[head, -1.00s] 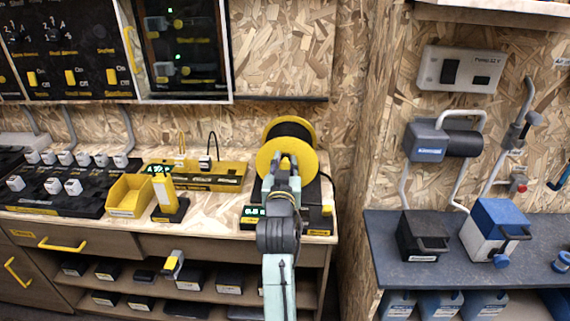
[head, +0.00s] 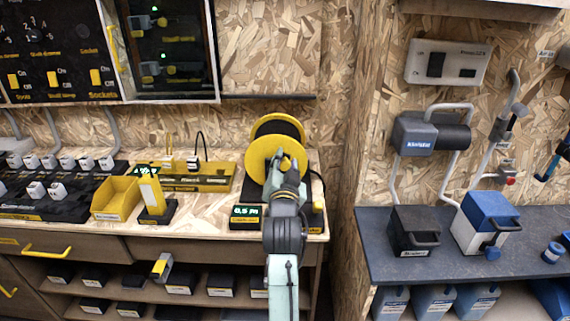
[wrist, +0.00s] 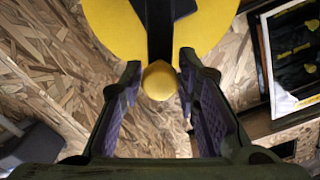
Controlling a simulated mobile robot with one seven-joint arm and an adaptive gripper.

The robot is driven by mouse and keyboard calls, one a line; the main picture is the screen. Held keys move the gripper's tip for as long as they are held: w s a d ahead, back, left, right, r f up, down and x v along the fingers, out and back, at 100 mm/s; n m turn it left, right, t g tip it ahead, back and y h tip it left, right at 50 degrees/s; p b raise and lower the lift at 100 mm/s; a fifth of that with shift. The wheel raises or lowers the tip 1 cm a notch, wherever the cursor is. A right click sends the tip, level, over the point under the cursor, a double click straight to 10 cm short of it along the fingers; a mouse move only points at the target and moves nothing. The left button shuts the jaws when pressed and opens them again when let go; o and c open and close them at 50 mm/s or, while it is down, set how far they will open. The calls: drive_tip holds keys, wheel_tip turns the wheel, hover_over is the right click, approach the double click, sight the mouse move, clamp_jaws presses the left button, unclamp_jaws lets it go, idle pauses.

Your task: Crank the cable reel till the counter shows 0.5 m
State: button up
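The cable reel (head: 258,160) has yellow discs around a dark wound core and stands at the right end of the workbench. The counter (head: 245,211) at its lower left reads what looks like 0.5 m in green. My gripper (head: 280,158) is in front of the reel's near disc and hides part of it. In the wrist view the yellow crank knob (wrist: 158,81) sits between my two fingers (wrist: 160,66). The fingers are apart, with a thin gap visible on each side of the knob. A dark crank bar (wrist: 159,30) runs up from the knob across the yellow disc.
A yellow bin (head: 116,199) and a yellow upright device on a black base (head: 152,194) stand left of the reel. A chipboard wall edge and a blue-grey bench (head: 375,240) are at the right. A glazed cabinet (head: 168,50) hangs above left.

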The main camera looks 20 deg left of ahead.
drive_tip(key=shift+o, duration=1.3)
drive_tip(key=v, duration=0.7)
drive_tip(key=shift+s, duration=0.25)
